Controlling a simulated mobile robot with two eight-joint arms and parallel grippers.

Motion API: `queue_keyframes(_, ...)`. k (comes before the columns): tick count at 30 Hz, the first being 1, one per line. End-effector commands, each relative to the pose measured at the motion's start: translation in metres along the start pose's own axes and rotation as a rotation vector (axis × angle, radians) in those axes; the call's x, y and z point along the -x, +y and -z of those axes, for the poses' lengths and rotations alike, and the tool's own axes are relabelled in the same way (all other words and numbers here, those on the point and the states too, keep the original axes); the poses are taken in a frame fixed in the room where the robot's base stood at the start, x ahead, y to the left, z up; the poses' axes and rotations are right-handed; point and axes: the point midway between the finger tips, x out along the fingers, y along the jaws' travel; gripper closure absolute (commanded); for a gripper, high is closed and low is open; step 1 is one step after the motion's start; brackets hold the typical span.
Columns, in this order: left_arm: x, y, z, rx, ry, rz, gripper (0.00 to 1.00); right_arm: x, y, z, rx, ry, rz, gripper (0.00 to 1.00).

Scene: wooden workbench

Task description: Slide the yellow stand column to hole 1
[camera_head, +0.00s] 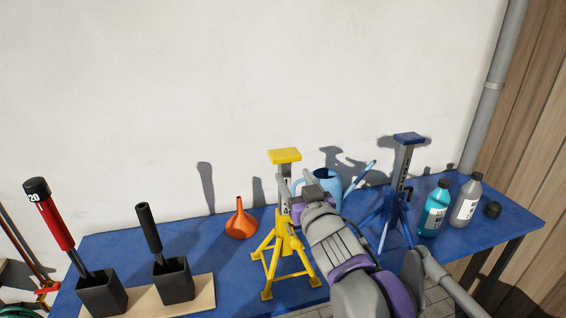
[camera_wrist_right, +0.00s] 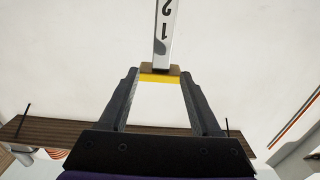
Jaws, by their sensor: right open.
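The yellow stand (camera_head: 284,262) stands on the blue bench top, upright on splayed legs. Its column is topped by a flat yellow plate (camera_head: 285,155). My right gripper (camera_head: 294,186) is just below that plate, beside the upper column, which it partly hides. In the right wrist view, a pale column face with the numbers 1 and 2 (camera_wrist_right: 165,35) rises from a yellow-edged plate (camera_wrist_right: 160,77). The open fingers (camera_wrist_right: 161,82) stand on either side of the plate, with a gap between them. My left gripper is not in view.
A blue stand (camera_head: 404,165) stands to the right, with a light-blue watering can (camera_head: 327,177) behind my right arm. An orange funnel (camera_head: 241,222) is left of the yellow stand. Bottles (camera_head: 435,208) stand at right; black tool holders (camera_head: 174,281) are at left.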

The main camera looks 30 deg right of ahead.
Motion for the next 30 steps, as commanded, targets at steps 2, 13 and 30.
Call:
queue_keyframes(2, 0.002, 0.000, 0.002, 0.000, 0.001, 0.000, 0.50, -0.016, 0.000, 0.002, -0.001, 0.000, 0.001, 0.35)
queue_keyframes(13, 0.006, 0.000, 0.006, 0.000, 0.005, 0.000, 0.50, -0.069, 0.000, 0.001, -0.001, -0.001, 0.000, 0.35)
queue_keyframes(30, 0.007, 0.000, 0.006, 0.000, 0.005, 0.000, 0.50, -0.076, 0.000, 0.000, 0.000, -0.001, -0.001, 0.62)
